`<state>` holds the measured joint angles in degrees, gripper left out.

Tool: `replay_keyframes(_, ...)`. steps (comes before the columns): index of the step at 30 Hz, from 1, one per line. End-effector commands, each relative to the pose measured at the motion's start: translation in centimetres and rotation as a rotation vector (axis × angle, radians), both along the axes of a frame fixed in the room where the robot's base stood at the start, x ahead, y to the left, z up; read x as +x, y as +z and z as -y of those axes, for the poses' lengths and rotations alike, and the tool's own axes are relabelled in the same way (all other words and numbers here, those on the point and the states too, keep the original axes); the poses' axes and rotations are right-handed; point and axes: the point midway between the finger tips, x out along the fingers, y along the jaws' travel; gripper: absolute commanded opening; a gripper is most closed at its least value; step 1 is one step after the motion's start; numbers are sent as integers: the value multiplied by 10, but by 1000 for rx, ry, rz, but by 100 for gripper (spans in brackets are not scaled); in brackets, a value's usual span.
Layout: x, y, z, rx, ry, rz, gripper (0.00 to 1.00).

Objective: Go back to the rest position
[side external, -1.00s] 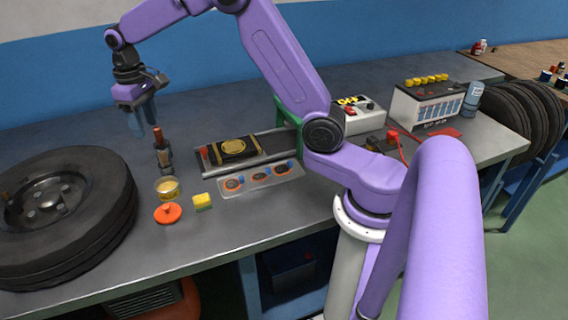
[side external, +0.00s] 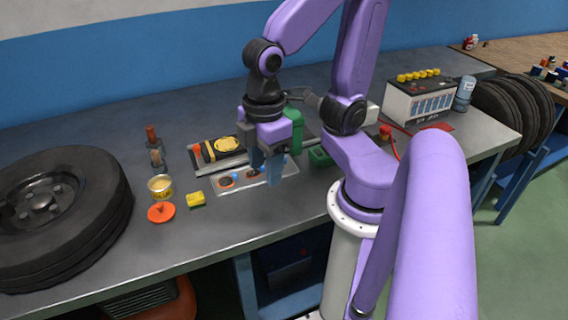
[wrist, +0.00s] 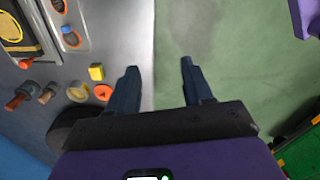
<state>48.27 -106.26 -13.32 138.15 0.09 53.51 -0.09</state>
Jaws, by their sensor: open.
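My gripper (side external: 270,168) hangs fingers down in front of the tray at the middle of the bench, in the side view. It is open and empty. In the wrist view the two dark blue fingers of my gripper (wrist: 164,80) stand apart with nothing between them. Beyond them show the bench's front edge and the green floor (wrist: 210,45). My gripper hides part of the flat tray with orange patches (side external: 226,184) and part of the black-and-gold item (side external: 222,148).
A large wheel (side external: 65,215) lies at the left. A battery (side external: 420,98) stands at the right rear. The bench front (side external: 130,257) is clear.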

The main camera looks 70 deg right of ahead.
Motion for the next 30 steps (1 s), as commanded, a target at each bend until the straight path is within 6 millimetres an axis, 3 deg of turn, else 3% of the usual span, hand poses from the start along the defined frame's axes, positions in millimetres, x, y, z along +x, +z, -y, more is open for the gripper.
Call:
replay_keyframes(3,-21,-5,11,2,57,1,51)
replay_keyframes(7,-31,-8,17,2,82,1,51)
replay_keyframes(30,-31,-8,17,1,85,0,51)
